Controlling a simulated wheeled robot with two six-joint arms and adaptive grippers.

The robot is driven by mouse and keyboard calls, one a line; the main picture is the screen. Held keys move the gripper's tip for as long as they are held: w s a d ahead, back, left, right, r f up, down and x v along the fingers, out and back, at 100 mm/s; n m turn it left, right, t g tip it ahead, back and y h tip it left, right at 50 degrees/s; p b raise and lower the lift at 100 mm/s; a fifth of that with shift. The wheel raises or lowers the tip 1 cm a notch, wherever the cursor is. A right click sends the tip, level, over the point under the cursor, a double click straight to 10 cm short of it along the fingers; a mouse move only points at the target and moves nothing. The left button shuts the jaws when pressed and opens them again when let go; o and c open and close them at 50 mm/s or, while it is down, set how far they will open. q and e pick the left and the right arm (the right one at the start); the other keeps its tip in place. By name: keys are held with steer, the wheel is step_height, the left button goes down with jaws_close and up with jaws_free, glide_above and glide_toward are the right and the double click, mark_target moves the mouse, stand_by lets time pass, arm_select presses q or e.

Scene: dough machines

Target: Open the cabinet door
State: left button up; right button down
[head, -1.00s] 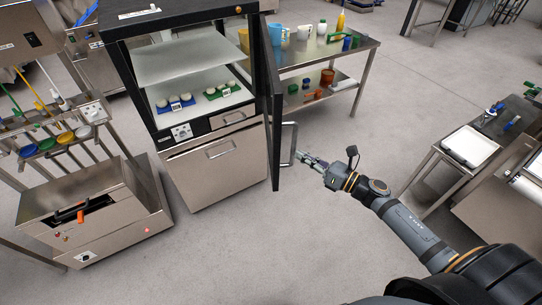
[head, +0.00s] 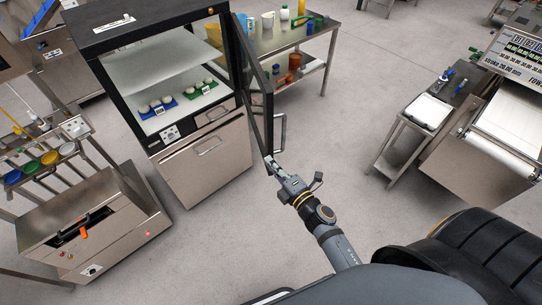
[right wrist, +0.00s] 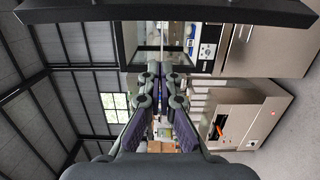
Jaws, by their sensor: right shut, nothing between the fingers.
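The cabinet (head: 160,75) is a black-framed unit with lit white shelves. Its door (head: 258,95) stands swung out on the right side, seen nearly edge-on, leaving the front open. The door's bar handle (head: 281,134) is on its outer right face. My right gripper (head: 270,162) is shut and empty at the door's lower outer corner, below and left of the handle; I cannot tell whether it touches the door. In the right wrist view its fingers (right wrist: 161,85) are together, pointing toward the cabinet, with a black bar (right wrist: 165,13) across the top. My left gripper is out of view.
Dough pieces on blue and green holders (head: 157,106) sit inside the cabinet. A steel drawer front (head: 205,160) is below. A steel table with jugs and bottles (head: 290,42) stands behind the door. A machine (head: 90,225) is at left. The floor in front is clear.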

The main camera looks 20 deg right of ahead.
mark_target(268, 145)
steer(key=a+p+x, duration=0.1)
steer(key=p+x, duration=0.1)
steer(key=x, duration=0.6)
steer(key=d, duration=0.4)
steer(key=shift+s+r, duration=0.15)
steer(key=shift+s, duration=0.1)
steer(key=shift+d, duration=0.15)
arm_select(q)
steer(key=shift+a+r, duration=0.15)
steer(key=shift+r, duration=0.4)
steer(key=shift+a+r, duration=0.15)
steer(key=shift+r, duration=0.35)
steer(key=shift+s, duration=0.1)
